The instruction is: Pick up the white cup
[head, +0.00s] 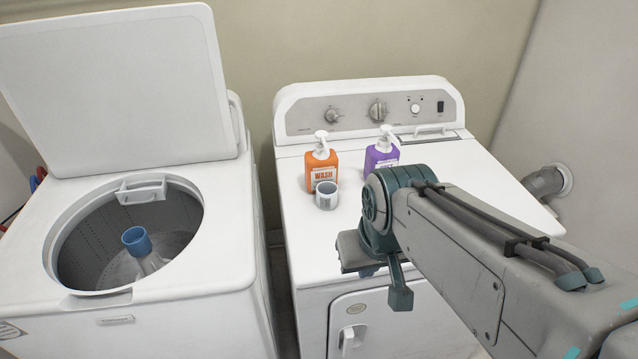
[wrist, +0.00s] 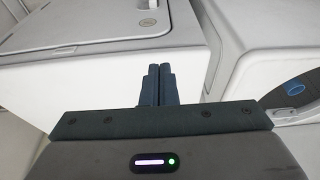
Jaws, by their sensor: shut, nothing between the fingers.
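The gripper is apart from the cup.
An orange WASH bottle (head: 321,166) stands behind the cup, and a purple pump bottle (head: 381,155) is to the right, partly behind my arm. The dryer top (head: 306,245) is clear left of and in front of the cup. The open washer (head: 215,265) is at left.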

